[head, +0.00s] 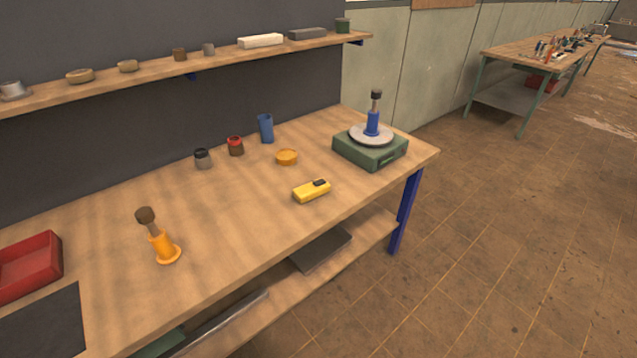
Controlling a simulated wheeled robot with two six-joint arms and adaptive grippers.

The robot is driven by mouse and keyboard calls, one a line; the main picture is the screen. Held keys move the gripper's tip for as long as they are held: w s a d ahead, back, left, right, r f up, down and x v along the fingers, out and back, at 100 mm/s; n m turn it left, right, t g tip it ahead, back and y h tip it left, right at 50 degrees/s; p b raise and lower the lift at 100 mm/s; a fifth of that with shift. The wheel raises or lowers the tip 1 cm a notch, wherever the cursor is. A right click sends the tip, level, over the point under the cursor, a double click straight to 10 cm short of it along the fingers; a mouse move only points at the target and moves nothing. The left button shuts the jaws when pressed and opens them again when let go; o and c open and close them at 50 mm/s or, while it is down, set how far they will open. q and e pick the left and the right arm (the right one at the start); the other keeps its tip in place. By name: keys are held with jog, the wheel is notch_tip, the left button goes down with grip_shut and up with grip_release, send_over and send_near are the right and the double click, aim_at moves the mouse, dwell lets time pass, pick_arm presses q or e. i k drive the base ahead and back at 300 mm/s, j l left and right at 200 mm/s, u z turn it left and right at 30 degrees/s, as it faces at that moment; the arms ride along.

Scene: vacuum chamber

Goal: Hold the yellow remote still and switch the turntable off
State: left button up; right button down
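The yellow remote (311,191) lies on the wooden workbench near its front edge, with a dark part on its top at the right end. The turntable (370,150) stands at the bench's right end. It has a green box base and a round grey plate (356,137). A blue cylinder with a dark knob on top (373,121) stands upright on the plate. Whether the plate is turning cannot be told from this one frame. Neither of my grippers is in view.
An orange post with a brown knob (162,245) stands left of the remote. A yellow-orange disc (287,157), blue cup (265,128) and two small jars (235,146) are behind it. A red tray (28,266) is far left. A shelf (220,61) runs above. Bench around the remote is clear.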

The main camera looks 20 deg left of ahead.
aim_at(317, 183)
jog(key=i+l, duration=0.2)
jog(key=i, duration=0.25)
jog(key=i+l, duration=0.2)
jog(key=i, duration=0.25)
jog(key=i+l, duration=0.15)
jog(key=i, duration=0.25)
jog(key=u, duration=1.45)
